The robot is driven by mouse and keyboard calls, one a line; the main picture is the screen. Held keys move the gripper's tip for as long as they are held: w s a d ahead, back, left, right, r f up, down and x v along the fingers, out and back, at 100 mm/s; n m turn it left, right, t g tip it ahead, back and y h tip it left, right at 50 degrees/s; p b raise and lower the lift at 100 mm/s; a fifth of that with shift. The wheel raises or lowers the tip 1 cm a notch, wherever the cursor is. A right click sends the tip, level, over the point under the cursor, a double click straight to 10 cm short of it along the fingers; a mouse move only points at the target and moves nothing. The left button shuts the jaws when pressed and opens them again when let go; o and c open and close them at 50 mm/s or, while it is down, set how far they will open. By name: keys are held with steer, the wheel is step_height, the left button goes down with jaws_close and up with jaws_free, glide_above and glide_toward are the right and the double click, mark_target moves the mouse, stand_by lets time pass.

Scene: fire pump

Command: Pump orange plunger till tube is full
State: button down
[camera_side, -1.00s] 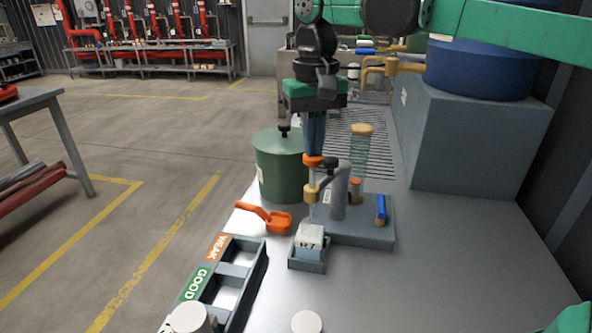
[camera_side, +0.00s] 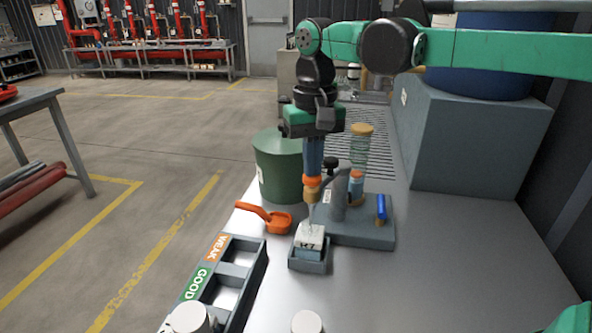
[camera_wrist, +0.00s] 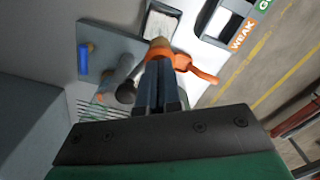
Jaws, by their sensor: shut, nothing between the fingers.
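The orange plunger (camera_side: 312,181) sits on top of the pump's brass collar, low on the pump (camera_side: 335,205). My gripper (camera_side: 314,173) is shut and points straight down, its fingertips on or just above the plunger. The wrist view also shows the shut fingers (camera_wrist: 160,85) over the plunger (camera_wrist: 158,53). The clear tube (camera_side: 359,158) with a tan cap stands behind the pump; a bluish fill with an orange float shows in its lower part, and the upper part looks empty. A grey block with a white top (camera_side: 309,238) sits in a small tray under the spout.
An orange scoop-like piece (camera_side: 270,217) lies left of the pump. A tray labelled WEAK and GOOD (camera_side: 250,270) is at front left. A green drum (camera_side: 277,165) stands behind. A blue handle (camera_side: 381,207) is on the pump base. The bench at right is clear.

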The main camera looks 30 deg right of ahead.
steer(key=shift+r, duration=3.15)
steer(key=shift+f, duration=0.1)
steer(key=shift+f, duration=3.05)
steer(key=shift+r, duration=3.15)
step_height(320, 180, up, 6)
